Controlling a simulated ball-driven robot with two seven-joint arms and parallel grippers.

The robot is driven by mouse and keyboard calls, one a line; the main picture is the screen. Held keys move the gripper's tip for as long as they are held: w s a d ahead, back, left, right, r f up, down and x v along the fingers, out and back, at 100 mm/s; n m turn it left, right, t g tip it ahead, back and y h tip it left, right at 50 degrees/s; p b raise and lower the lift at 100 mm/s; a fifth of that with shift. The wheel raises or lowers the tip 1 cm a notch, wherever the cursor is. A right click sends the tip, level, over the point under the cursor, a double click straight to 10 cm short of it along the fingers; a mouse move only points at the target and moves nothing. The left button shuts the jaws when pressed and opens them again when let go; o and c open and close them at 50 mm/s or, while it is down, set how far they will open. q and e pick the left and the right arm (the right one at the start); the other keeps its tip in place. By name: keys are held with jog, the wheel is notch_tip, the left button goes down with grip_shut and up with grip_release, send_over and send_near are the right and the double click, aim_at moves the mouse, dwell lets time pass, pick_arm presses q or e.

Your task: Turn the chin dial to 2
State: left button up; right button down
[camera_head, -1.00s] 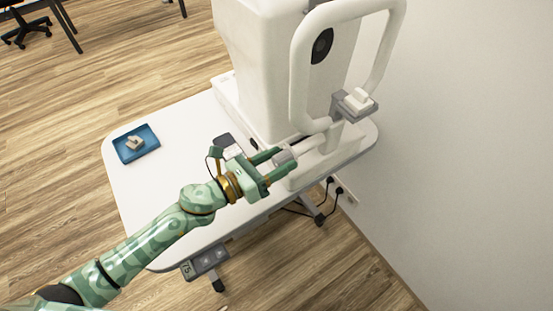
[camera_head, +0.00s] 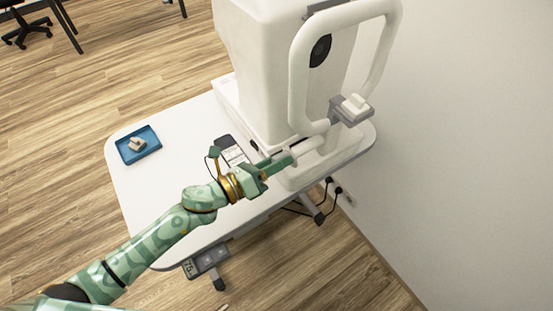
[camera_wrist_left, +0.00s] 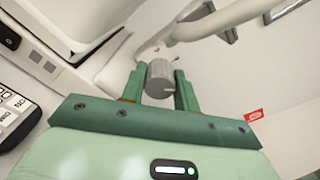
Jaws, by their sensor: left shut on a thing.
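The chin dial (camera_wrist_left: 158,82) is a grey ridged knob at the end of a white tube. In the left wrist view it sits between the two green fingers of my left gripper (camera_head: 282,161), which is shut on it. In the head view the fingers line up one over the other and hide most of the dial. I cannot read any number on the dial. The chin rest (camera_head: 350,108), a grey holder with a white pad, is above and right of the gripper, within the white tube frame (camera_head: 297,75). My right gripper is not in view.
The big white device (camera_head: 262,70) stands on a white table (camera_head: 150,205), close to the wall at right. A keypad-like panel (camera_head: 232,152) lies beside my gripper. A blue tray (camera_head: 124,149) with a small beige thing is at the left. The table's front left is clear.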

pick_arm(q)
jog(key=n+p, duration=0.2)
jog(key=n, duration=0.3)
jog(key=shift+w+n, duration=0.1)
jog(key=shift+n, duration=0.3)
jog(key=n+p, duration=0.2)
jog(key=n, duration=0.2)
jog(key=n+p, duration=0.1)
jog(key=n, duration=0.4)
jog(key=shift+f+n+p, duration=0.1)
jog(key=shift+n+p, duration=0.3)
jog(key=shift+f+n+p, duration=0.15)
jog(key=shift+n+p, duration=0.45)
jog(key=shift+n, duration=1.4)
jog(key=o, duration=1)
jog(key=shift+c, duration=0.2)
jog(key=shift+a, duration=0.1)
